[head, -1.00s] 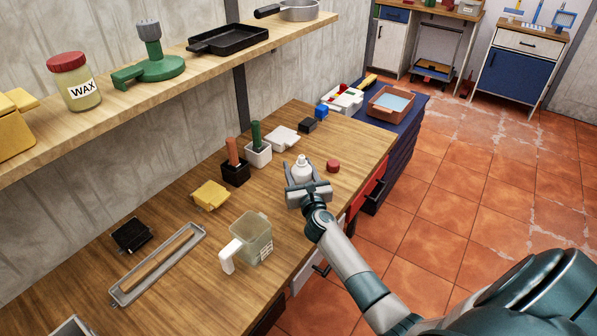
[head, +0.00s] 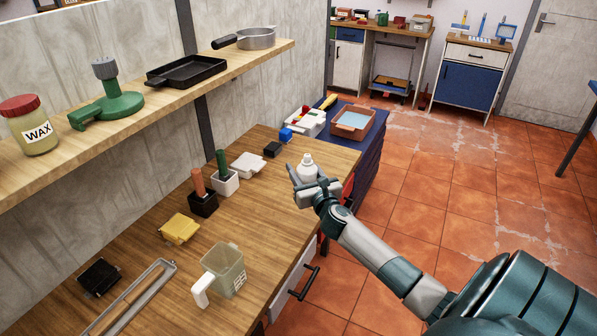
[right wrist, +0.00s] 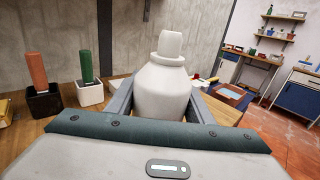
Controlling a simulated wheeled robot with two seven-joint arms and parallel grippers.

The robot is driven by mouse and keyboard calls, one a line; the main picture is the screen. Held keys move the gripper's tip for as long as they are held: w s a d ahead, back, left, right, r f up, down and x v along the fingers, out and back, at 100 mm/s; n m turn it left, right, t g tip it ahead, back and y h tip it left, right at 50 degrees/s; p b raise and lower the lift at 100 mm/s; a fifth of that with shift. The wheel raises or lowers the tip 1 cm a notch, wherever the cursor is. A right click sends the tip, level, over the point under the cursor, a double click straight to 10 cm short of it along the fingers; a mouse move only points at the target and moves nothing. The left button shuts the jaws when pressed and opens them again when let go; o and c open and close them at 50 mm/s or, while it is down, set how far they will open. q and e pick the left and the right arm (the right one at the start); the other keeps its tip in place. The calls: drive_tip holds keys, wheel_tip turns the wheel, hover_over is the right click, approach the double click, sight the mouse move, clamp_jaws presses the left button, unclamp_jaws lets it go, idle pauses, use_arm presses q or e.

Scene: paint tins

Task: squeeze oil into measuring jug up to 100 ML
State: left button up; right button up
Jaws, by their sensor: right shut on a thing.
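A white bottle (head: 307,163) with a narrow nozzle stands upright in my right gripper (head: 308,178), near the workbench's front edge. In the right wrist view the bottle (right wrist: 163,92) fills the middle, and the gripper is shut on its body with a finger on each side. The bottle's base is hidden, so I cannot tell whether it touches the bench. The clear measuring jug (head: 230,266) with a white handle stands on the bench, nearer to me and left of the bottle. Its markings are too small to read, and I see no clear liquid level. My left gripper is not in view.
A black block with a red-brown handle (head: 203,204) and a white block with a green handle (head: 225,182) stand farther back. A yellow item (head: 180,229) and a long grey tray (head: 135,298) lie left of the jug. A shelf (head: 140,98) runs above the bench.

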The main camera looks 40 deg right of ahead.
idle(0.7)
drive_tip(key=s+a+n+y, duration=0.15)
drive_tip(key=s+a, duration=0.35)
drive_tip(key=a, duration=0.6)
drive_tip(key=s+a+n+y, duration=0.15)
drive_tip(key=s+a, duration=0.25)
drive_tip(key=a, duration=0.7)
drive_tip(key=s+a+r+t+y, duration=0.1)
drive_tip(key=s+a+r+y, duration=0.1)
drive_tip(key=s+a+r, duration=0.4)
drive_tip(key=s+a, duration=0.5)
drive_tip(key=s, duration=0.2)
drive_tip(key=shift+a+n+y, duration=0.4)
drive_tip(key=shift+w+d+f, duration=0.1)
